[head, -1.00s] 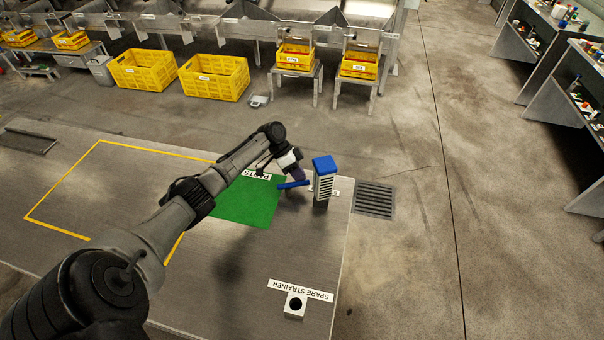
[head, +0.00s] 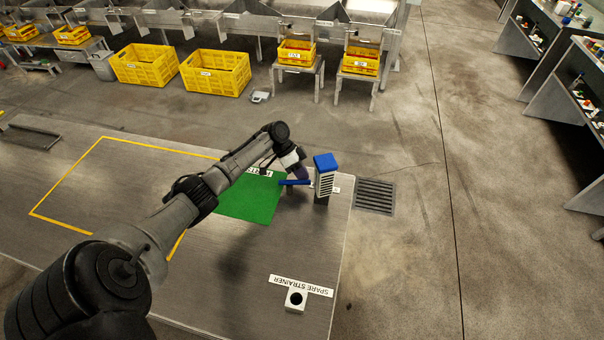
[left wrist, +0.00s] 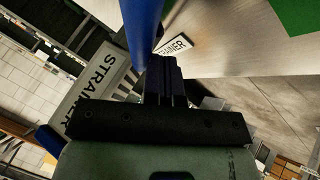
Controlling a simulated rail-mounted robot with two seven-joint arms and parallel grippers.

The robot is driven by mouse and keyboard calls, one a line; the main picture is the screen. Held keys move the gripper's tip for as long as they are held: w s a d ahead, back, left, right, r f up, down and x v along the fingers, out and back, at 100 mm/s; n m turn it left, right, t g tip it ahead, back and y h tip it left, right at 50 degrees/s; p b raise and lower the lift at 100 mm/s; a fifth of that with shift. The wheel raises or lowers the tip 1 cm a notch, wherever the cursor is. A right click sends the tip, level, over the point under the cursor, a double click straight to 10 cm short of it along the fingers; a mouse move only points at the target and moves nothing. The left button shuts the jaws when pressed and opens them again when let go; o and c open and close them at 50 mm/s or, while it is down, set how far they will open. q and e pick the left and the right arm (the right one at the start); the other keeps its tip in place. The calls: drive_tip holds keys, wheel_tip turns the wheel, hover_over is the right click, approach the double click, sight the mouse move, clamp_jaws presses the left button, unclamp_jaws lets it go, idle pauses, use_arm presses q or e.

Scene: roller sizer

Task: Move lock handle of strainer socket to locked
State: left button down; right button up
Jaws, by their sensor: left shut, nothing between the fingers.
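The strainer socket (head: 324,184) is an upright grey slotted block with a blue cap, near the right edge of the table. Its blue lock handle (head: 293,182) sticks out to the left, roughly level in the head view. In the left wrist view, the blue handle (left wrist: 140,28) crosses the top, and the "STRAINER" label (left wrist: 98,88) is behind at left. My left gripper (head: 301,177) is shut and empty, close beside the handle. Its dark fingers (left wrist: 166,80) reach up to the handle's edge; I cannot tell whether they touch. My right gripper is not in view.
A green mat (head: 250,200) lies left of the socket. A labelled spare strainer holder (head: 296,302) stands at the table's front. The metal table (head: 250,260) is otherwise mostly clear. A floor grate (head: 375,197) lies right of the table. Yellow crates (head: 215,72) stand farther back.

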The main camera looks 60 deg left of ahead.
use_arm(q)
drive_tip(key=shift+s, duration=0.1)
drive_tip(key=shift+s+r+p, duration=0.1)
drive_tip(key=shift+s+p, duration=0.3)
drive_tip(key=shift+p, duration=0.25)
drive_tip(key=shift+w+a+f+b, duration=0.1)
drive_tip(key=shift+a+f+b, duration=0.15)
drive_tip(key=shift+b, duration=0.2)
drive_tip(key=w+a+b, duration=0.1)
drive_tip(key=b, duration=0.1)
drive_tip(key=w+a+f+b, duration=0.1)
drive_tip(key=b, duration=0.2)
drive_tip(key=shift+w+a, duration=0.1)
drive_tip(key=shift+a, duration=0.25)
drive_tip(key=w+v, duration=0.2)
drive_tip(key=v, duration=0.8)
drive_tip(key=shift+w+a+r, duration=0.15)
drive_tip(key=shift+a+r, duration=0.1)
drive_tip(key=shift+a, duration=0.05)
